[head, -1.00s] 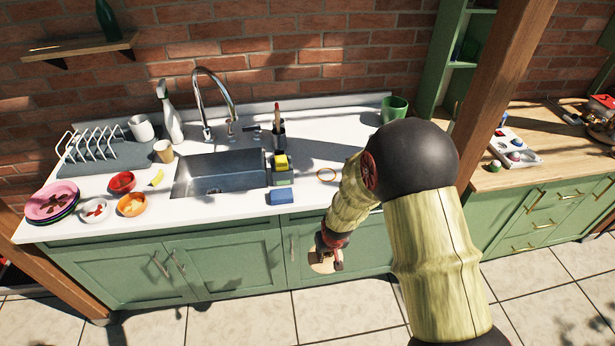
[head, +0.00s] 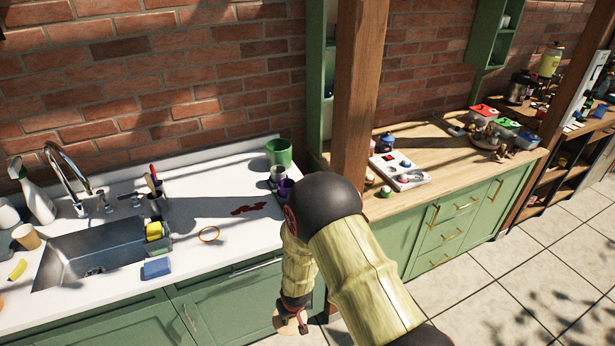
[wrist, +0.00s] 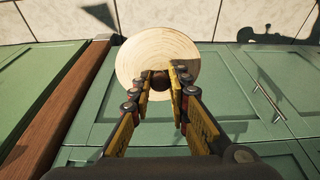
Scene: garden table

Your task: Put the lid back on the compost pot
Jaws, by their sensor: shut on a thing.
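A round, pale wooden lid (wrist: 140,55) shows in the wrist view in front of the green cabinet doors. My gripper (wrist: 161,82) is shut on the lid's dark knob, with a finger on each side of it. In the head view my gripper (head: 297,310) hangs low in front of the counter, with the lid (head: 285,323) partly visible below it. A green pot (head: 280,152), which may be the compost pot, stands on the white counter near the wall, above and left of my arm. Its inside is too small to read.
Purple and grey cups (head: 286,187) stand just in front of the green pot. A wooden post (head: 355,90) rises to its right. Dark red pieces (head: 249,208) lie on the counter.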

